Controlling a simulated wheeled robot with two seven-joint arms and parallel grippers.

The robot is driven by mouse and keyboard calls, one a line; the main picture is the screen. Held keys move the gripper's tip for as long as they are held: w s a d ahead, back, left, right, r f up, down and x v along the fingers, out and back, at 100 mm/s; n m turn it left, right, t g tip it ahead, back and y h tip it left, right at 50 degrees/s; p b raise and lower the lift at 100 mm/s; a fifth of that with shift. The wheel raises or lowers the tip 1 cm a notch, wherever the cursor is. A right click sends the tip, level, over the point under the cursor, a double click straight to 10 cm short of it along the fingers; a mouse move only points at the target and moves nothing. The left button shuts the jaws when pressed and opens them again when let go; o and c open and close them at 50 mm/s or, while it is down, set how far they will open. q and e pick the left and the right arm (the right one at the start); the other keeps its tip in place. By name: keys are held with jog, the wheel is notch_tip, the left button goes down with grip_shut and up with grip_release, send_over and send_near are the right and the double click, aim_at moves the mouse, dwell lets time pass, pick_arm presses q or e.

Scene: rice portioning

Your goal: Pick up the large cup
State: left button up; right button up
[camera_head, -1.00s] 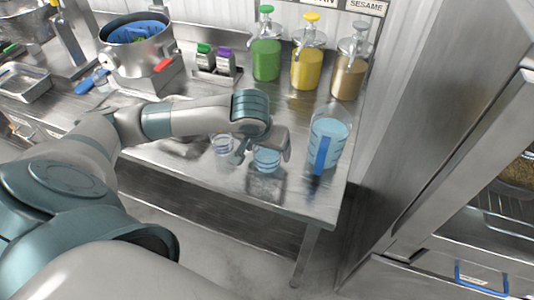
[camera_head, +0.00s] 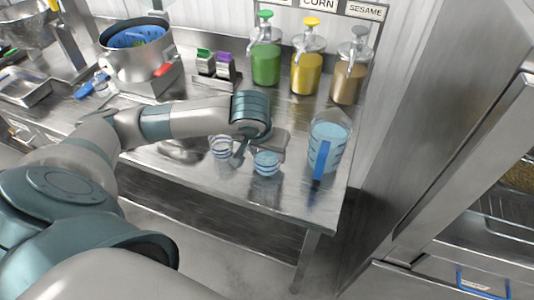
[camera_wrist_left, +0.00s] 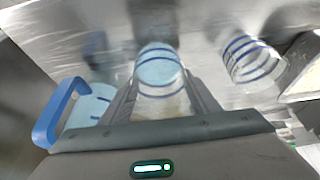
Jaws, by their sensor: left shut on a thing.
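The large cup (camera_head: 267,165) is clear with blue bands and a light blue tint. It stands upright near the table's front edge, and I cannot tell any gap under it. My left gripper (camera_head: 260,154) is shut on it from above and behind. In the left wrist view the large cup (camera_wrist_left: 160,72) sits between the two fingers. A smaller clear cup (camera_head: 221,148) with blue bands stands just left of it, apart from the fingers; it also shows in the left wrist view (camera_wrist_left: 252,60). My right gripper is not in view.
A tall clear pitcher (camera_head: 328,145) with a blue handle stands close to the right of my left gripper. Green (camera_head: 266,62), yellow (camera_head: 306,72) and brown (camera_head: 349,80) pump bottles line the back. A steel pot (camera_head: 137,58) stands at back left. The front edge is near.

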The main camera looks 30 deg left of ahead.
pick_arm(q)
jog(key=shift+r+b, duration=0.8)
jog(key=shift+r, duration=0.8)
jog(key=s+d+r+p, duration=0.4)
jog(key=d+r, duration=0.3)
jog(key=d, duration=0.3)
jog(key=shift+s+d+p, duration=0.25)
jog(key=shift+s+p, duration=0.15)
jog(key=shift+p, duration=0.45)
jog(key=shift+s, duration=0.2)
